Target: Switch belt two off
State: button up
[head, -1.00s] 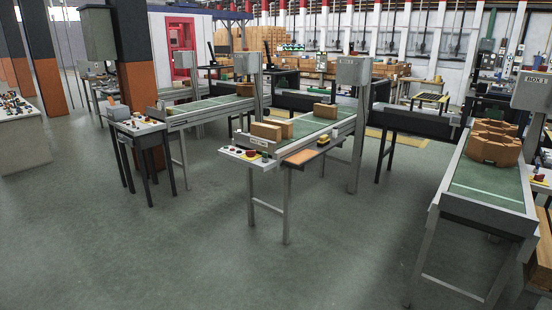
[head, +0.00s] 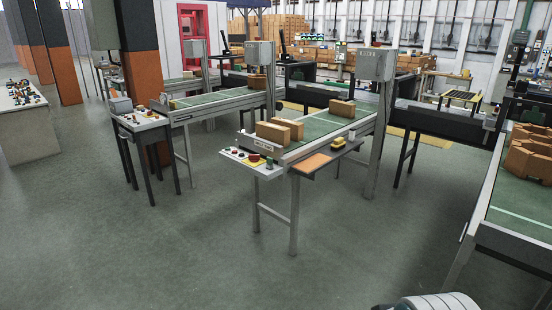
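The middle conveyor belt (head: 318,128) is green with grey side rails and carries several brown blocks. A control panel (head: 240,161) with a red button (head: 255,158) and small knobs sits at its near left end. A grey box (head: 375,62) stands on a post beside this belt; its lettering is too small to read surely, so I cannot confirm which belt is two. The knob positions are too small to tell. My gripper is not in view. A white, rounded, striped piece (head: 440,302), perhaps part of my arm, shows at the bottom right edge.
A left belt (head: 215,98) has its own panel (head: 138,121). A right belt (head: 515,200) with stacked brown pieces is cut off by the frame. A shelf (head: 312,163) with a yellow item adjoins the middle panel. The front floor (head: 190,240) is clear.

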aim_at(253, 158)
jog(key=i+l+u, duration=0.5)
jog(key=i+l, duration=0.15)
jog(key=i+j, duration=0.25)
jog(key=i, duration=0.45)
jog(key=i+j+u, duration=0.15)
jog(key=i, duration=0.5)
jog(key=i+j, duration=0.2)
jog(key=i, duration=0.5)
jog(key=i+j+u, duration=0.1)
jog(key=i, duration=0.55)
